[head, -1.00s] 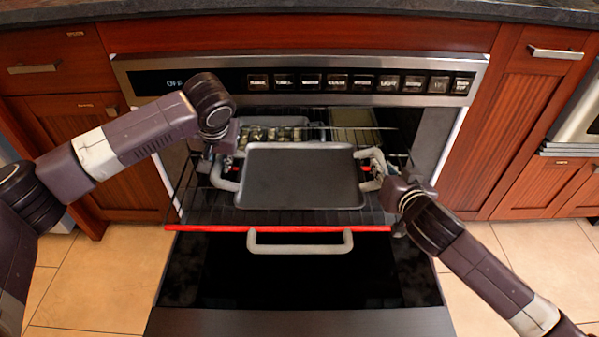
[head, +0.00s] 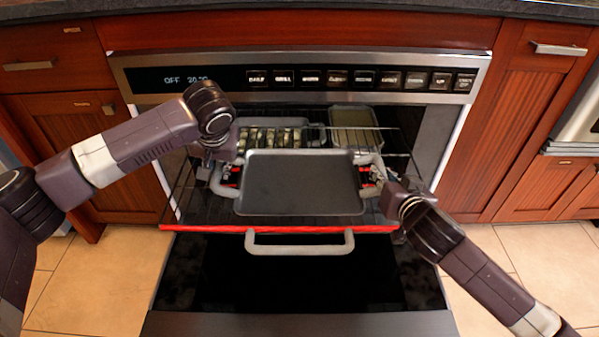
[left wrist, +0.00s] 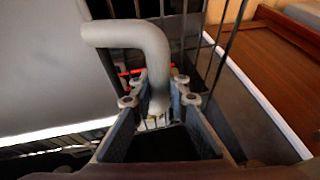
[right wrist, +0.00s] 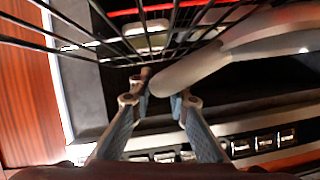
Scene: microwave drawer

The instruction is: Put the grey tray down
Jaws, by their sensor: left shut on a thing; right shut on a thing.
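The grey tray (head: 300,183) is a dark flat pan with a light grey handle on each side. In the head view it is at or just above the pulled-out oven rack (head: 200,217); I cannot tell whether it touches. My left gripper (head: 226,178) is shut on its left handle, which bends between the fingers in the left wrist view (left wrist: 150,45). My right gripper (head: 375,178) is shut on its right handle, seen between the fingers in the right wrist view (right wrist: 185,72).
Another tray with several items (head: 270,137) and a small pan (head: 355,125) are deeper inside the oven. The control panel (head: 300,78) is above.

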